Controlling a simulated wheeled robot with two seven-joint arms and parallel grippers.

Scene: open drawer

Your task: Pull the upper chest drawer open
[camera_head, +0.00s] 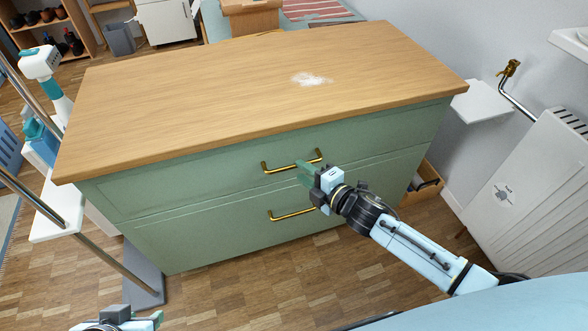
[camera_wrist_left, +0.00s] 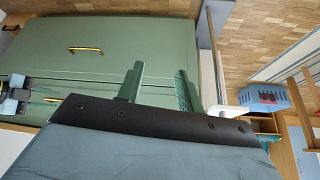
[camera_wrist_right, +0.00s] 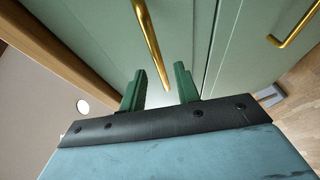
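The green chest's upper drawer (camera_head: 200,178) appears shut, its front flush with the chest. Its brass bar handle (camera_head: 292,164) also shows in the right wrist view (camera_wrist_right: 149,42). My right gripper (camera_head: 304,172) is open just in front of this handle. In the right wrist view its two green fingers (camera_wrist_right: 160,86) are apart, with the handle's near end appearing between and beyond them; contact cannot be told. My left gripper (camera_head: 150,320) is low at the bottom left, away from the chest. Its fingers (camera_wrist_left: 158,85) are apart and empty in the left wrist view.
The lower drawer has its own brass handle (camera_head: 291,214). The wooden top (camera_head: 220,90) bears only a white powdery patch (camera_head: 311,79).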

